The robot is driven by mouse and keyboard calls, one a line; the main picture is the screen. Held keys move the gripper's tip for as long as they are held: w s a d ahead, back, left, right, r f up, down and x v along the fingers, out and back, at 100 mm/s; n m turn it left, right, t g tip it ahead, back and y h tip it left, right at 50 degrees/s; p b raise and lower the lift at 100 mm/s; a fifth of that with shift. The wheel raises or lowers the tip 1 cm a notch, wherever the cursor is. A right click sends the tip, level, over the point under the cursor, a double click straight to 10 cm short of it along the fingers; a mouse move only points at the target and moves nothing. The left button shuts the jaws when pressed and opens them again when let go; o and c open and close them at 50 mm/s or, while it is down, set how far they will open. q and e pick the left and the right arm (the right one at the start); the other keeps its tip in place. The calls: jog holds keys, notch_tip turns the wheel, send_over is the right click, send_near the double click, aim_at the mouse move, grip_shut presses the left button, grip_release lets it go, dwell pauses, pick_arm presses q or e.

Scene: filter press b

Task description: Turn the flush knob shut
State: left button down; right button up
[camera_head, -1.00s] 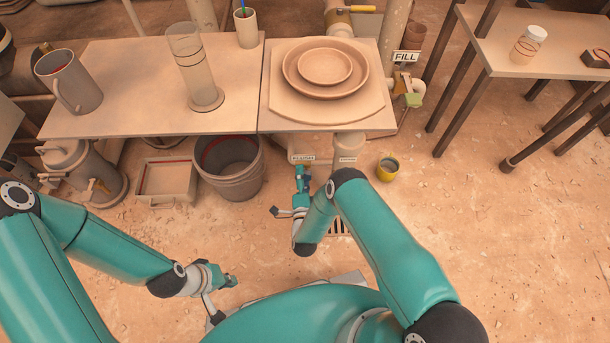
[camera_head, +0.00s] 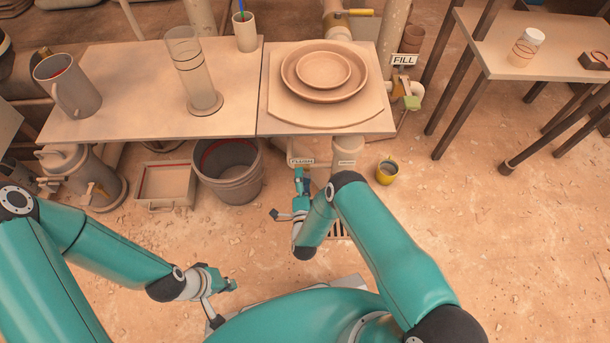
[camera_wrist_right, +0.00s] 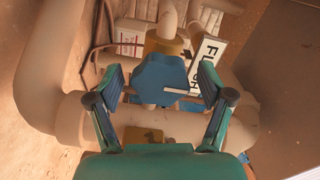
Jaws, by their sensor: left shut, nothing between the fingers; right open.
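The flush knob (camera_wrist_right: 160,78) is blue and lobed, on a beige pipe in the right wrist view. It sits between the open fingers of my right gripper (camera_wrist_right: 160,92), with a gap visible on each side. The FLUSH sign (camera_wrist_right: 207,65) is just right of it, partly hidden by a finger. In the head view my right gripper (camera_head: 300,180) is below the FLUSH sign (camera_head: 301,162) under the table edge, and the knob is hard to make out there. My left gripper (camera_head: 232,285) is shut and empty, low at the left, far from the knob.
The table (camera_head: 130,128) above holds a jug (camera_head: 72,85), a glass cylinder (camera_head: 190,75) and stacked dishes (camera_head: 324,70). A grey bucket (camera_head: 230,185) stands left of the right gripper and a yellow cup (camera_head: 387,172) right of it. Pipes (camera_wrist_right: 40,70) surround the knob.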

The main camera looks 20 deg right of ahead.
notch_tip(320, 180, up, 10)
jog(key=shift+a+f, duration=0.1)
jog(key=shift+f, duration=0.1)
jog(key=shift+w+r, duration=0.1)
jog(key=shift+w, duration=0.05)
jog(key=shift+r, duration=0.1)
